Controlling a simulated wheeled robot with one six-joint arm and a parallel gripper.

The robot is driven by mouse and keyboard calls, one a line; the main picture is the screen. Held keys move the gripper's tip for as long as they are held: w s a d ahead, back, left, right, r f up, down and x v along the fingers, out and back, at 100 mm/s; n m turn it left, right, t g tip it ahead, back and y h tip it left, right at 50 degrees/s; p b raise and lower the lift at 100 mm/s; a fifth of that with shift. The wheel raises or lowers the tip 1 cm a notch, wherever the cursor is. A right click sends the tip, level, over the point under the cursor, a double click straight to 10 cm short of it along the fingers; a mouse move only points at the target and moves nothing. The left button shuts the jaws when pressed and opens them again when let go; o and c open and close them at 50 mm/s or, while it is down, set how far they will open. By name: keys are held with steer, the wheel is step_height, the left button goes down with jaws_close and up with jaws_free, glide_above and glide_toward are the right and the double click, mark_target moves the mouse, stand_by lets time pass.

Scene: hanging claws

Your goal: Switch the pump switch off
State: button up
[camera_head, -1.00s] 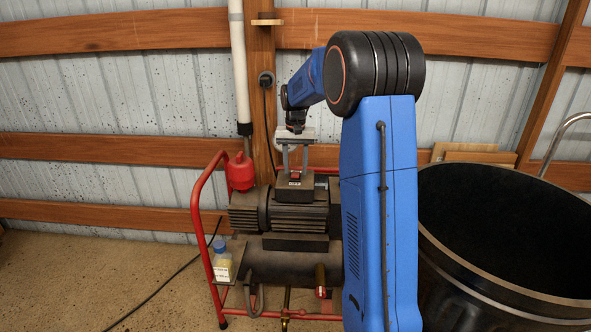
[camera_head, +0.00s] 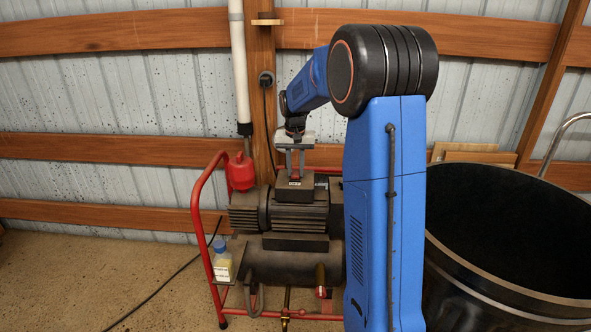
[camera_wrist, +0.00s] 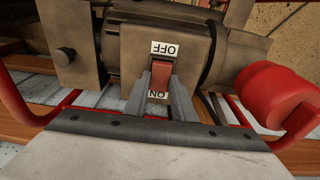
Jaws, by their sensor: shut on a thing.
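The pump (camera_head: 298,218) stands in a red frame against the wall, with a dark switch box (camera_head: 296,194) on top. The red pump switch (camera_wrist: 159,75) is on this box, between an OFF label (camera_wrist: 165,48) and an ON label (camera_wrist: 157,94). My gripper (camera_wrist: 161,70) is above the box, its two grey fingers shut on the switch from both sides. In the head view my gripper (camera_head: 296,176) points down at the box. The fingers partly cover the switch, and I cannot tell clearly which way it is tilted.
A red can (camera_head: 240,172) stands left of the switch box, beside the red frame tube (camera_head: 197,205). A bottle with a blue cap (camera_head: 222,262) sits at the frame's left. A large black barrel (camera_head: 500,250) is at the right. The floor at left is clear except for a cable.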

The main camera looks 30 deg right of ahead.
steer(key=shift+s+a+t+h, duration=0.2)
steer(key=shift+t+h, duration=0.3)
steer(key=shift+t, duration=0.25)
steer(key=shift+s+a+t+h, duration=0.15)
steer(key=shift+t+h, duration=0.35)
steer(key=shift+t, duration=0.25)
steer(key=shift+d, duration=0.1)
steer(key=o, duration=1.1)
steer(key=shift+c, duration=0.2)
steer(key=v, duration=1.7)
steer(key=shift+r, duration=0.15)
